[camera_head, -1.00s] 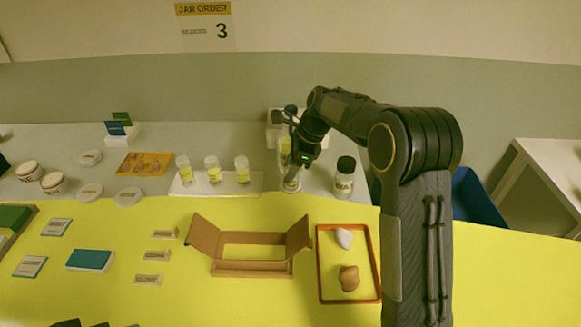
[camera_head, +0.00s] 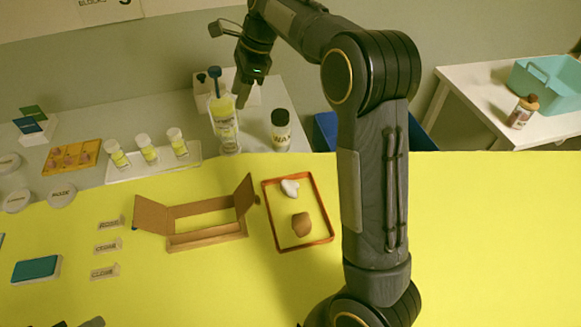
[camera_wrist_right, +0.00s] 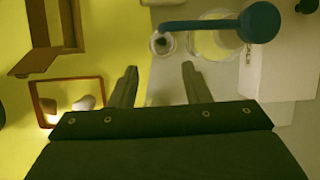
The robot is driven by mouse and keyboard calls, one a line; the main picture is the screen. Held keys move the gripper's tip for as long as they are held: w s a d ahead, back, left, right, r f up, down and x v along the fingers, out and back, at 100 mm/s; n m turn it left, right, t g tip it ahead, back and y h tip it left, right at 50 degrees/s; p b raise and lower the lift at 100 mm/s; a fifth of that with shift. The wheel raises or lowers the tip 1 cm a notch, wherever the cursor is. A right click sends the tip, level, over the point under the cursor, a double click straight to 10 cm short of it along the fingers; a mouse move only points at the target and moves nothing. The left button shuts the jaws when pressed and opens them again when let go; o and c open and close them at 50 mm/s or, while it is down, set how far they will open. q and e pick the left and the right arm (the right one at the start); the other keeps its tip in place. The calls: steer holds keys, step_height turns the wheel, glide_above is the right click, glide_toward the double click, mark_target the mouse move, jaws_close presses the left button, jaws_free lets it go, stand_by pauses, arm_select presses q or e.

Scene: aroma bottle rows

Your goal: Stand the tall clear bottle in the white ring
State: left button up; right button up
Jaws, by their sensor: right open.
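A tall clear bottle with a blue pump top (camera_head: 222,112) stands upright on the grey counter; in the right wrist view its blue pump (camera_wrist_right: 252,22) shows from above. Just in front of it is a small round pale ring (camera_head: 231,148), also seen in the right wrist view (camera_wrist_right: 160,43), with something dark or clear inside. I cannot tell what stands in the ring. My right gripper (camera_head: 242,98) is open and empty, beside and above these. Only dark tips, seemingly of my left gripper (camera_head: 78,323), show at the bottom edge.
A black-capped jar (camera_head: 281,130) stands right of the bottle, a white box (camera_head: 242,92) behind it. An open cardboard box (camera_head: 205,236) and an orange-rimmed tray (camera_head: 322,205) lie in front on yellow.

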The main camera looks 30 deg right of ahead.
steer(key=s+d+r+n+t, duration=0.1)
steer(key=s+n, duration=0.4)
steer(key=s, duration=0.5)
steer(key=s+d+r+n+t, duration=0.15)
steer(key=s+n, duration=0.35)
steer(key=s, duration=0.5)
steer(key=s+a+f+n+t, duration=0.1)
steer(key=s+a+f+n, duration=0.1)
steer(key=s+f+n, duration=0.2)
steer(key=s+a+f+n+t, duration=0.1)
steer(key=s+f+n, duration=0.3)
steer(key=s, duration=0.6)
steer(key=shift+a+f+n+h, duration=0.2)
steer(key=shift+a+n+h, duration=0.15)
steer(key=shift+n, duration=0.25)
